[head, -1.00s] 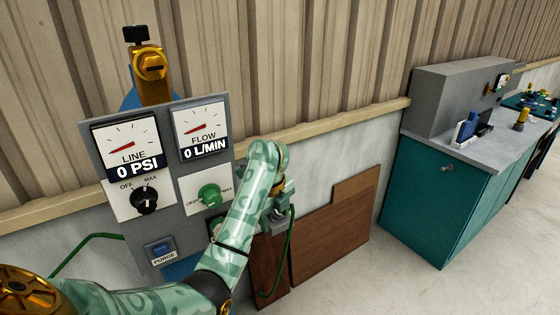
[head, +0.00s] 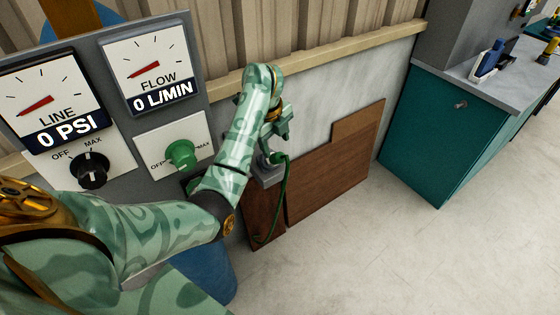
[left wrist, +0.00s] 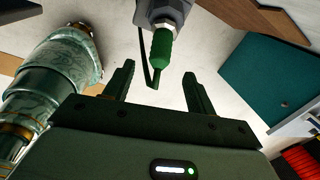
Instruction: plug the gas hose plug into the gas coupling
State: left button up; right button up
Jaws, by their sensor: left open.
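The gas hose plug shows in the left wrist view as a green sleeve (left wrist: 162,47) below a metal collar, at a grey holder (left wrist: 165,12). In the head view its green hose (head: 286,178) loops down beside the grey holder (head: 266,172). My left gripper (head: 276,128) is just above the holder. In the left wrist view my left gripper (left wrist: 158,88) is open and empty, its fingers on either side of the plug's line but short of it. I cannot make out the gas coupling; my left arm covers part of the panel. My right gripper is not in view.
A grey panel (head: 115,122) with LINE and FLOW gauges, a black knob (head: 92,169) and a green knob (head: 182,154) stands at left. Brown boards (head: 335,170) lean on the wall. A teal cabinet (head: 430,135) stands at right. Floor between is clear.

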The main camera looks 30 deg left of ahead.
aim_at(281, 155)
pick_arm(q)
jog(key=f+b, duration=0.1)
jog(key=f, duration=0.1)
jog(key=w+f+b, duration=0.1)
jog(key=f, duration=0.2)
jog(key=f+b, duration=0.1)
jog(key=f, duration=0.2)
jog(key=shift+w+d+f, duration=0.15)
jog(key=shift+w+f, duration=0.25)
jog(key=shift+f, duration=0.25)
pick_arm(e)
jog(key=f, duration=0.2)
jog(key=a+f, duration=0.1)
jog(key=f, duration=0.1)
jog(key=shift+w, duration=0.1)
